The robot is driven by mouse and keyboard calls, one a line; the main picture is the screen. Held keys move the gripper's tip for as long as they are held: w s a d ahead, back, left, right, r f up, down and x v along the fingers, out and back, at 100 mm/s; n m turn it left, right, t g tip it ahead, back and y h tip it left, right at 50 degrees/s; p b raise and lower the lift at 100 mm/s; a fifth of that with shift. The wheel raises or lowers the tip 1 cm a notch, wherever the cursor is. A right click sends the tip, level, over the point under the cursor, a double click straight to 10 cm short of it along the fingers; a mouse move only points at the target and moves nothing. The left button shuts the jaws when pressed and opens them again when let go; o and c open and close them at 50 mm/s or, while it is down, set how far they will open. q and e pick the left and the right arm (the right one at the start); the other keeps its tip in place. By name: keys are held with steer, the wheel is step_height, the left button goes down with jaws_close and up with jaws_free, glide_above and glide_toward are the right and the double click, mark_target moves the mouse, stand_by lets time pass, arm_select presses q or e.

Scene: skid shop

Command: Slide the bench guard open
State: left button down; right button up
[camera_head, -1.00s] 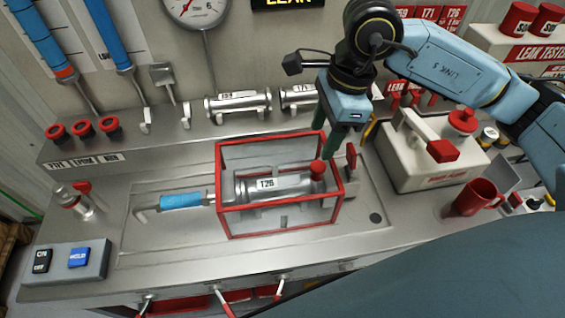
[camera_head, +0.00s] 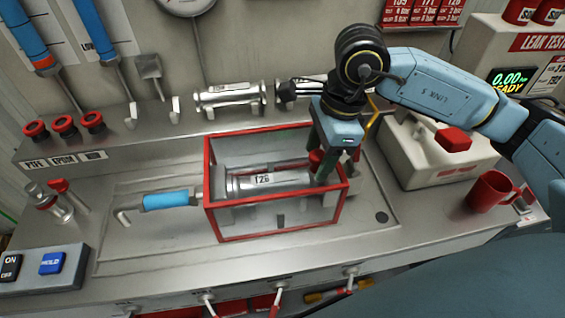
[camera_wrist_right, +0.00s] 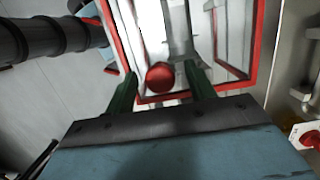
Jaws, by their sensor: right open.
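The bench guard (camera_head: 211,192) is a red-framed clear box on the steel bench. It stands around a metal cylinder labelled T26 (camera_head: 265,181). A red ball knob (camera_wrist_right: 160,75) sits at the guard's right end; in the head view the knob (camera_head: 316,157) is partly hidden by my gripper. My right gripper (camera_head: 322,168) points down at that end. Its two green fingers are open, one on each side of the knob in the right wrist view (camera_wrist_right: 160,88). I cannot tell whether they touch it. My left gripper is out of view.
A blue-handled rod (camera_head: 172,200) lies left of the guard. Metal cylinders (camera_head: 230,97) rest on the back ledge. The cream leak tester (camera_head: 425,165) and a red mug (camera_head: 490,190) stand to the right. The bench front (camera_head: 180,257) is bare.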

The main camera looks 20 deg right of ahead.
mark_target(257, 177)
steer(key=c, duration=0.8)
steer(key=shift+w+a+b, duration=0.2)
steer(key=shift+a, duration=0.65)
steer(key=shift+w+a+b, duration=0.15)
steer(key=shift+w+a, duration=0.05)
steer(key=shift+a, duration=0.75)
steer(key=shift+w+a+b, duration=0.2)
steer(key=shift+a, duration=0.65)
steer(key=shift+w+a+b, duration=0.2)
steer(key=shift+a, duration=0.6)
steer(key=shift+w+a+b, duration=0.25)
steer(key=shift+a, duration=0.6)
steer(key=shift+w+a+b, duration=0.2)
steer(key=shift+a, duration=0.7)
